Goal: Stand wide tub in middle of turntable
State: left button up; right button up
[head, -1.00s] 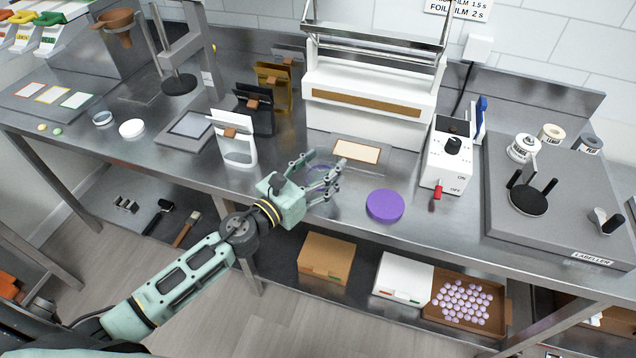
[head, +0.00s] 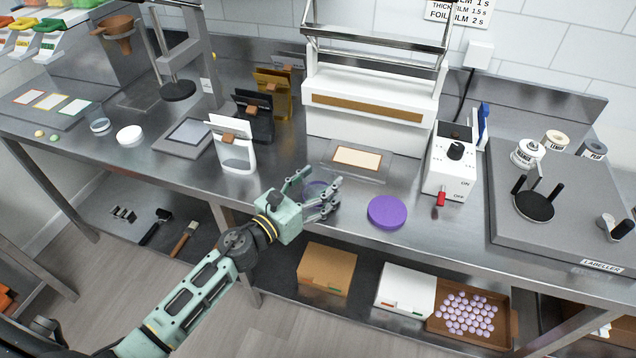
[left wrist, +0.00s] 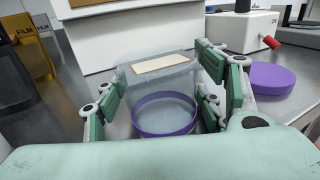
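The wide tub (left wrist: 165,116) is clear with a purple band and stands upright on the steel bench between my left gripper's fingers in the left wrist view. It shows faintly behind the fingers in the head view. My left gripper (head: 316,192) is open around the tub, with a gap on its left side in the wrist view; contact on the right side is unclear. The turntable (head: 534,206), a black disc with upright posts, is on the grey labeller at the right and carries no tub. My right gripper is not in view.
A purple lid (head: 387,212) lies right of my left gripper. A white control box (head: 452,165) with a red lever stands between it and the labeller (head: 560,240). A white sealer (head: 370,110) and a framed card (head: 357,157) are behind. A white pouch (head: 235,150) stands left.

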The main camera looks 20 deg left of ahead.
pick_arm(q)
jog(key=shift+o, duration=1.2)
